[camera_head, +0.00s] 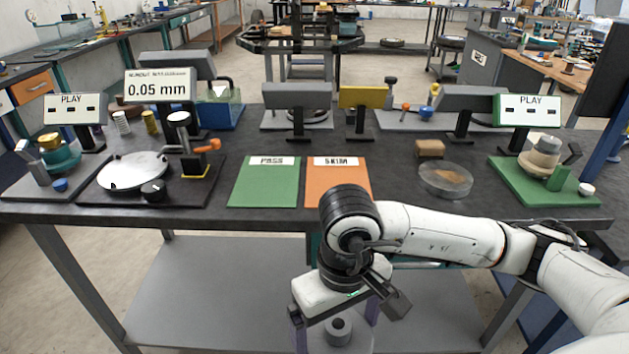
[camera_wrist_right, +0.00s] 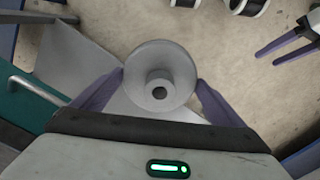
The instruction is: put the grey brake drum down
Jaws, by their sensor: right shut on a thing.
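The grey brake drum (camera_wrist_right: 178,64) is a round flanged disc with a raised hub and a central hole. My right gripper (camera_wrist_right: 160,82) is shut on it, one purple finger on each side. In the head view the drum (camera_head: 338,331) hangs in front of the table's front edge, low at the bottom centre, partly cut off from sight by my right gripper (camera_head: 336,322). My left gripper (camera_wrist_right: 267,58) shows only in the right wrist view, at the upper right, its purple fingers apart and empty.
The dark table (camera_head: 420,215) holds a green PASS mat (camera_head: 265,185) and an orange SKIM mat (camera_head: 338,183), both bare. A runout gauge with a silver disc (camera_head: 133,170) stands left. A clear round dish (camera_head: 446,180) and a green-based fixture (camera_head: 540,185) stand right. A lower shelf (camera_head: 220,290) is empty.

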